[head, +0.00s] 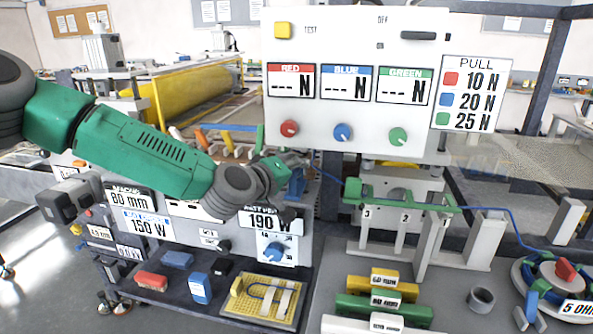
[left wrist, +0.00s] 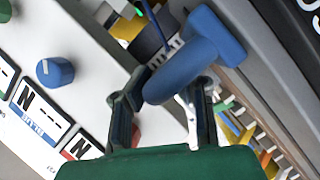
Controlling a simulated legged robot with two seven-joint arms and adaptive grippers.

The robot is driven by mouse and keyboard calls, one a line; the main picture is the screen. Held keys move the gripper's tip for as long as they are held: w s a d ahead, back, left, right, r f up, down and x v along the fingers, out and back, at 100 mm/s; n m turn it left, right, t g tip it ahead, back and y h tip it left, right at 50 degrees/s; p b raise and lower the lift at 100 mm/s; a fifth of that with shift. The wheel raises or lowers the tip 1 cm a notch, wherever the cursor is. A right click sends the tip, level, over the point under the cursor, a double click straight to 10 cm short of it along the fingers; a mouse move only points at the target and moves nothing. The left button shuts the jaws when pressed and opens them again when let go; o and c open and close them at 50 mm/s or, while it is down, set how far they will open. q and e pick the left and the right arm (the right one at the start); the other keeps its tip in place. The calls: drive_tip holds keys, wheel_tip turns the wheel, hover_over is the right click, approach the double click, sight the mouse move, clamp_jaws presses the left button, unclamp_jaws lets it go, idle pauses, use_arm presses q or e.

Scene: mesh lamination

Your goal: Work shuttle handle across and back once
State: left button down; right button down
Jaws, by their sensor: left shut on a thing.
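A blue T-shaped handle (left wrist: 183,68) sits between the two dark fingers of my left gripper (left wrist: 163,102) in the left wrist view. The gripper is shut on it. In the head view my green left arm reaches in from the left, and the left gripper (head: 288,180) is at the right end of the control panel. A small blue part of the handle (head: 297,184) shows there, mostly hidden by the gripper. A blue cord runs from beside it to a green bracket (head: 400,196). My right gripper is not in view.
A white tester with red, blue and green knobs (head: 342,132) stands right of the gripper. The control panel (head: 180,222) lies below my arm. Coloured blocks (head: 384,304), a grey ring (head: 481,299) and a blue-rimmed reel (head: 528,275) sit at the front right.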

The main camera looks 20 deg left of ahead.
use_arm(q)
drive_tip(key=a+b, duration=0.1)
drive_tip(key=a, duration=0.7)
drive_tip(key=s+a+b, duration=0.1)
drive_tip(key=a, duration=0.6)
drive_tip(key=s+a+b, duration=0.1)
drive_tip(key=a, duration=0.7)
drive_tip(key=shift+a+f, duration=0.35)
drive_tip(key=shift+a+b, duration=0.35)
drive_tip(key=shift+a, duration=0.15)
drive_tip(key=shift+r, duration=0.1)
drive_tip(key=c, duration=1.5)
unclamp_jaws()
drive_tip(key=shift+a, duration=0.4)
drive_tip(key=shift+s, duration=0.1)
